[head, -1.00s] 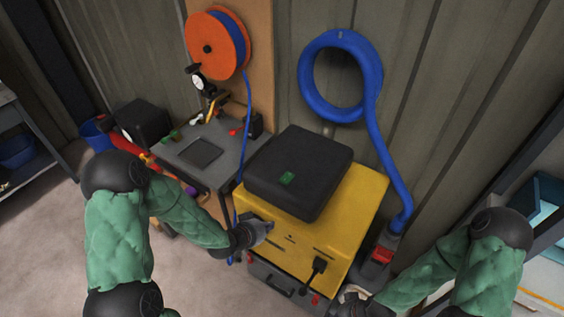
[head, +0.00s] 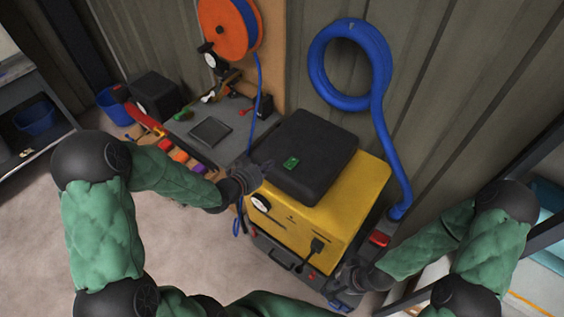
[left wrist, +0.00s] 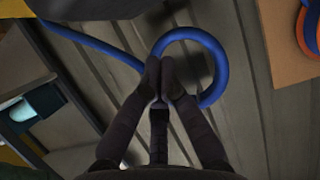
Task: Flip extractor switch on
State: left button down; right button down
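A yellow machine (head: 312,214) stands against the wall with a black box (head: 304,150) on top. A small green patch (head: 291,163), possibly a switch, shows on the black box. The yellow front carries a white round dial (head: 261,201) and a black lever-like part (head: 317,246); I cannot tell which part is the extractor switch. My left gripper (head: 262,172) is beside the black box's left edge, above the dial; contact is unclear. In the left wrist view its fingers (left wrist: 163,80) meet with nothing visible between them. My right gripper (head: 342,282) is low by the machine's front right corner; its fingers are unclear.
A blue hose (head: 318,80) hangs coiled on the wall and runs down right of the machine near a red part (head: 379,239). A grey bench (head: 232,123) with small tools stands left, below an orange reel (head: 224,30). Open floor (head: 200,255) lies front left.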

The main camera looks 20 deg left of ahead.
pick_arm(q)
send_over(291, 163)
jog(key=s+a, duration=0.2)
jog(key=f, duration=0.3)
jog(key=shift+s+d+f, duration=0.15)
jog(key=shift+d+f, duration=0.1)
jog(key=shift+f, duration=0.1)
notch_tip(291, 163, down, 2)
jog(key=shift+s+f, duration=0.1)
jog(key=shift+f, duration=0.15)
jog(key=shift+s+a+f, duration=0.1)
jog(key=shift+f, duration=0.6)
